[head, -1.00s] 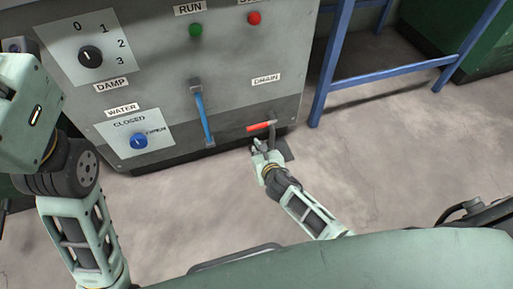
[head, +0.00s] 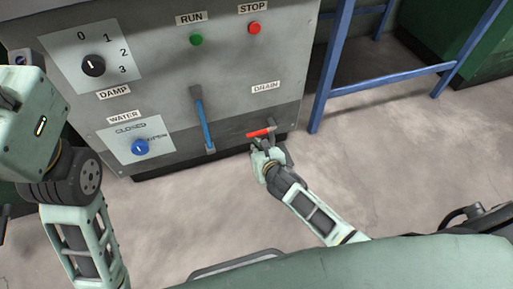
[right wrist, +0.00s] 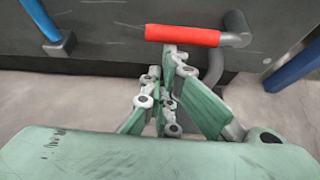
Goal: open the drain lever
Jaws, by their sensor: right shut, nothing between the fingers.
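The drain lever has a red grip (head: 258,132) on a grey arm, low on the machine's front under the DRAIN label (head: 265,88). In the right wrist view the red grip (right wrist: 183,35) lies about level, with its grey pivot end on the right and a grey pipe below. My right gripper (head: 264,148) is just below the grip. In the right wrist view its fingers (right wrist: 172,62) are shut and empty, their tips close under the grip; whether they touch it I cannot tell.
A blue lever (head: 205,122) hangs left of the drain. A WATER knob (head: 140,147), a DAMP dial (head: 93,65), a green RUN button (head: 196,40) and a red STOP button (head: 254,28) are on the panel. A blue frame (head: 330,70) stands to the right. The floor in front is clear.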

